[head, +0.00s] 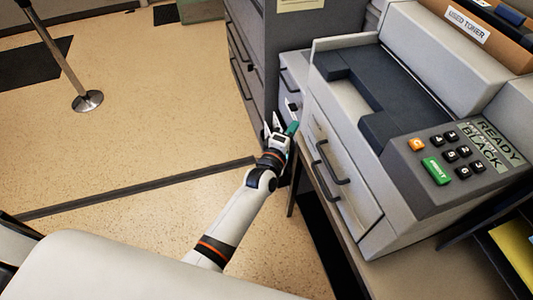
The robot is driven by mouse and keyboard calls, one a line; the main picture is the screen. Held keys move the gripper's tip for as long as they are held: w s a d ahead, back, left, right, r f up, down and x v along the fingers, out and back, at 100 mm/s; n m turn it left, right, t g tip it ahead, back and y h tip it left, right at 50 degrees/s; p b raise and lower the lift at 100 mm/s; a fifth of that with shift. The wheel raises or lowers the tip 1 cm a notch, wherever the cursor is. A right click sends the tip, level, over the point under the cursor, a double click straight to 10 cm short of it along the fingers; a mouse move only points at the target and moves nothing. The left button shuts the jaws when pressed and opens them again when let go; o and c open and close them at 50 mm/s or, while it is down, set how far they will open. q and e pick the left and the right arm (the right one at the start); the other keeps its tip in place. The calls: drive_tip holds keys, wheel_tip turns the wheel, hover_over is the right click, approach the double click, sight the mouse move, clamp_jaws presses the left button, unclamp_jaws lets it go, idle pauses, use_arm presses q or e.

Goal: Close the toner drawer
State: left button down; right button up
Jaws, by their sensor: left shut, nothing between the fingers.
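A grey printer (395,215) with a keypad and a READY BLACK display stands on a table at the right. Its front has pale drawer faces (345,190) with dark bar handles (322,163); they look about flush. A light grey drawer-like part (293,68) shows between the printer and a dark cabinet; I cannot tell whether it is the toner drawer or how far out it is. My left gripper (279,122) is shut and empty, close to the printer's far front corner, just below that part. Contact cannot be told. My right gripper is not in view.
A dark grey cabinet (243,75) with handles stands behind my left gripper. A box labelled USED TONER (468,26) sits on the printer's back. A post with a round metal base (88,101) stands on the open floor at left. The table edge runs below the printer.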

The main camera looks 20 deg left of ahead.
use_arm(q)
drive_tip(key=s+a+b, duration=0.1)
drive_tip(key=s+a, duration=0.1)
drive_tip(key=s, duration=0.7)
drive_tip(key=s+a+f+m+g, duration=0.1)
drive_tip(key=s+f+m+g, duration=0.25)
drive_tip(key=f, duration=0.65)
drive_tip(key=s+f+m+g+y, duration=0.1)
drive_tip(key=s+f+m+g, duration=0.3)
drive_tip(key=f, duration=0.6)
drive_tip(key=s+a+f+m+g, duration=0.1)
drive_tip(key=s+f+m, duration=0.1)
drive_tip(key=s+f, duration=0.6)
drive_tip(key=s+a+f+m+g, duration=0.2)
drive_tip(key=s+f, duration=0.4)
drive_tip(key=s, duration=0.3)
drive_tip(key=s+a+f+m+g+y, duration=0.1)
drive_tip(key=s+a+f+m+g, duration=0.2)
drive_tip(key=s+f, duration=0.3)
drive_tip(key=s+a+f+m+g+y, duration=0.1)
drive_tip(key=s+a+f+m+g, duration=0.2)
drive_tip(key=s, duration=0.9)
wheel_tip(320, 180, down, 3)
drive_tip(key=shift+s+a+f+m, duration=0.25)
drive_tip(key=shift+a+m, duration=0.1)
drive_tip(key=shift+a, duration=0.6)
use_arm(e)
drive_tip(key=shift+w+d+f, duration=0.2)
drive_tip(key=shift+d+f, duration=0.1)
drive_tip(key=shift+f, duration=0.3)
